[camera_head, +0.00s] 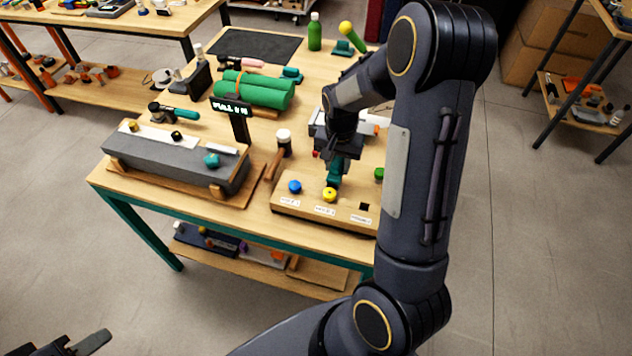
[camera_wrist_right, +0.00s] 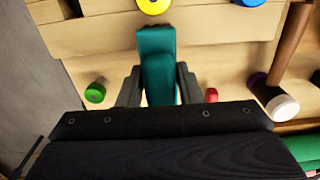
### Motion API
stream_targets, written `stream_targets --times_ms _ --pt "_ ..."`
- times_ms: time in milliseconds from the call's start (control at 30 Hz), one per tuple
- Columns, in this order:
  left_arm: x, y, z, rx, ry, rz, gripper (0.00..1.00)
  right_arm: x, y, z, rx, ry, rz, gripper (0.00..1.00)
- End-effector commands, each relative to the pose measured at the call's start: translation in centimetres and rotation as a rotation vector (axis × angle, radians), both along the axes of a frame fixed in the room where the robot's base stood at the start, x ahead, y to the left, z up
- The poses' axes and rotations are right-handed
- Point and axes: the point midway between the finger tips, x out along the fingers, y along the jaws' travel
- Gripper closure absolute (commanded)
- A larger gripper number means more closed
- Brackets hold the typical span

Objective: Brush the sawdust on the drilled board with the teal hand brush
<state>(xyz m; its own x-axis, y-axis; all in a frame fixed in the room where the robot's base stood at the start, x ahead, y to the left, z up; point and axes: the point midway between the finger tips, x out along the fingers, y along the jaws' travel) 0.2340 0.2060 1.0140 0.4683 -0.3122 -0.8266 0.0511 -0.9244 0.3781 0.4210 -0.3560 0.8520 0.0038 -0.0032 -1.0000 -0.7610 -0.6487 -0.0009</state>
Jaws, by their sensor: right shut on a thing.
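My right gripper (camera_head: 337,160) is shut on a teal thing (camera_head: 333,177), which looks like the hand brush, just behind the wooden peg board (camera_head: 300,203). In the right wrist view the teal brush (camera_wrist_right: 156,45) sits between both fingers (camera_wrist_right: 158,88) and reaches toward the board. I cannot tell whether it touches the board. My left gripper (camera_head: 75,345) shows only partly at the bottom left.
A mallet (camera_head: 277,160) lies left of the gripper. A grey long box (camera_head: 180,155), a small sign (camera_head: 231,107) and a green roll (camera_head: 255,90) stand further left and back. A green peg (camera_wrist_right: 95,92) and a red piece (camera_wrist_right: 211,95) lie close by the gripper.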

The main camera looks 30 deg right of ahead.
Motion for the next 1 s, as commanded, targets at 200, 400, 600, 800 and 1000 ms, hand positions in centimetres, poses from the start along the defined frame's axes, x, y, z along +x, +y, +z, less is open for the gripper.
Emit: stream_targets --times_ms 200,400,600,800,1000 --pt "0.0 0.0 -0.2 0.000 0.000 0.000 0.64 -1.7 -1.4 -0.1 0.000 0.001 -0.001 0.93" --pt "0.0 0.0 -0.2 0.000 0.000 0.000 0.64 -1.9 -1.5 -0.1 -0.001 0.002 0.000 0.93" --pt "0.0 0.0 -0.2 0.000 0.000 0.000 0.64 -1.8 -1.4 -0.2 0.000 0.004 0.001 0.93" --pt "0.0 0.0 0.0 0.000 0.000 0.000 0.64 -0.6 -0.5 -0.1 0.000 0.001 0.003 0.93" --pt "0.0 0.0 0.3 0.000 0.000 0.000 0.64 0.9 0.8 0.0 0.000 0.000 0.004 0.93"
